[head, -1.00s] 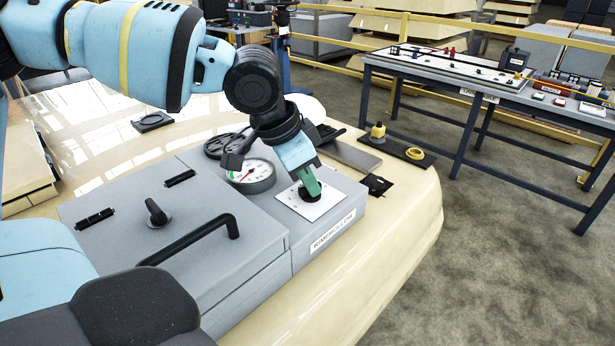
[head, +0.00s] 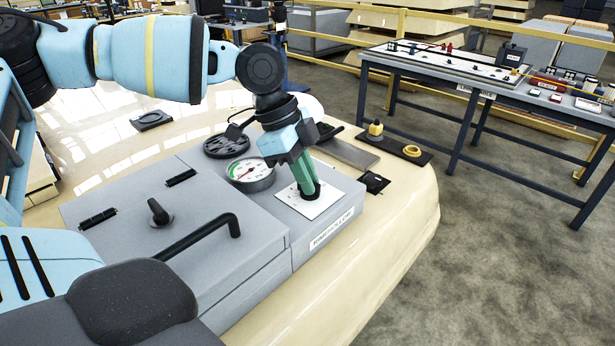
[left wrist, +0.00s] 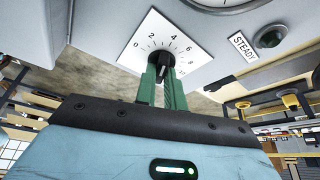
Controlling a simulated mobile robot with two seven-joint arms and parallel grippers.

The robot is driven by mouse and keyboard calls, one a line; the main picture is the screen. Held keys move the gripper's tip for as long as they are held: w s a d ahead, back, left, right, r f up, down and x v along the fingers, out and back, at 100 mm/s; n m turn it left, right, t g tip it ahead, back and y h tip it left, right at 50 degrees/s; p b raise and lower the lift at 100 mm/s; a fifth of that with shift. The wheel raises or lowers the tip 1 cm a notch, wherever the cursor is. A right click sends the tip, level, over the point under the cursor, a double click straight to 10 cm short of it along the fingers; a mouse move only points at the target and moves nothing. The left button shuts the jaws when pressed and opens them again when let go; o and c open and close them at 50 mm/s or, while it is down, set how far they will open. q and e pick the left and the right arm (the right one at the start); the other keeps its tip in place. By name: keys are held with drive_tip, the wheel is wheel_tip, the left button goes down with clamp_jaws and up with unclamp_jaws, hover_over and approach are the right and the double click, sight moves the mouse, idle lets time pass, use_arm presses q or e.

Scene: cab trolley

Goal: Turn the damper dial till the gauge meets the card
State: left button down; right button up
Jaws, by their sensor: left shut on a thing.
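My left gripper (head: 308,188) reaches down to the damper dial, its green fingers shut on the black knob. In the left wrist view the knob (left wrist: 162,59) is between the fingertips, on a white scale plate (left wrist: 148,38) marked 0 to 10. The plate also shows in the head view (head: 327,204). The fingers hide part of the knob, and I cannot read its exact setting. The round gauge (head: 251,176), with a red needle and green band, is just left of the gripper; its reading is too small to tell. I cannot make out a target card. My right gripper is not in view.
The grey box has a black bar handle (head: 195,240) and a small latch knob (head: 159,212). A STEADY label (left wrist: 243,47) and dark round lamp (left wrist: 270,38) sit beside the dial plate. A black tray (head: 396,146) with yellow parts lies behind.

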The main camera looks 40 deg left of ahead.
use_arm(q)
drive_tip(key=shift+m, duration=0.6)
drive_tip(key=shift+g, duration=0.3)
drive_tip(key=c, duration=1.5)
unclamp_jaws()
drive_tip(key=shift+r, duration=0.1)
drive_tip(key=shift+v, duration=3.8)
